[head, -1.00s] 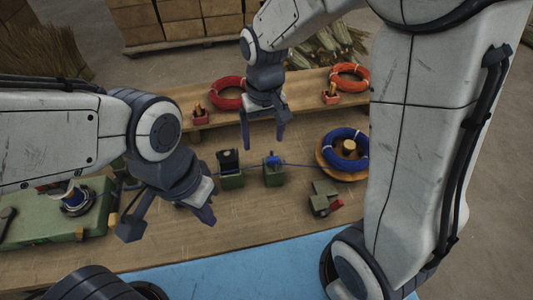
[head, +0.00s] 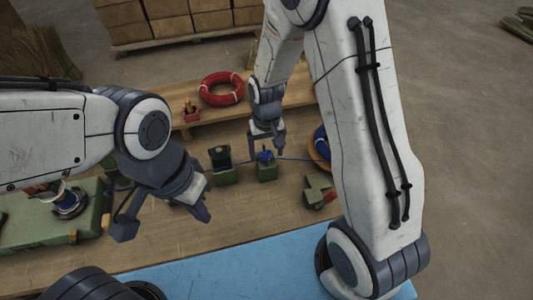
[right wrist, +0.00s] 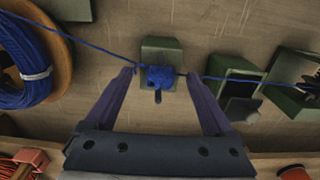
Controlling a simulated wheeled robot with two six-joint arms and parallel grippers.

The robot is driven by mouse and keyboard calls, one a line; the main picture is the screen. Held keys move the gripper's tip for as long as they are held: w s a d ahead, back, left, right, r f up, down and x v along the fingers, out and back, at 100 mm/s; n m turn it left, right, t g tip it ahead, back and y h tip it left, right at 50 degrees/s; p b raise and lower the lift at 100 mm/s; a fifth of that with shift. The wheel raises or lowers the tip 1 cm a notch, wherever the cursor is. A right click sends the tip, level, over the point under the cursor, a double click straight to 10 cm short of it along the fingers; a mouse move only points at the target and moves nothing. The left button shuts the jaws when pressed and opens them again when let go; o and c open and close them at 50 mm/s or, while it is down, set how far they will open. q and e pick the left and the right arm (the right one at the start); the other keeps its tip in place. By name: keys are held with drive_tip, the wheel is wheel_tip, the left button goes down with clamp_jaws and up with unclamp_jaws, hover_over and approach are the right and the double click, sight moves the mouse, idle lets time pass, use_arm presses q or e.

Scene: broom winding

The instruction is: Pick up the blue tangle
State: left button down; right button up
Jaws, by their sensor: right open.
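The blue tangle (head: 265,155) is a small clump in a blue line, sitting on a green block (head: 267,172) on the workbench. In the right wrist view the tangle (right wrist: 160,77) lies between the fingertips of my right gripper (right wrist: 159,75), with gaps on both sides. A dark peg shows below it. My right gripper (head: 267,147) is open, pointing down over the block in the head view. My left gripper (head: 163,221) is open and empty over the bench, left of the tangle.
A blue line runs to a blue coil (right wrist: 22,70) on a wooden disc, partly hidden by my right arm in the head view. Another green block (head: 222,177) stands left of the tangle. A red coil (head: 222,88) lies on the rear bench. A green machine (head: 40,226) stands left.

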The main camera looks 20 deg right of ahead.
drive_tip(key=shift+f, duration=0.2)
clamp_jaws()
drive_tip(key=shift+r, duration=0.2)
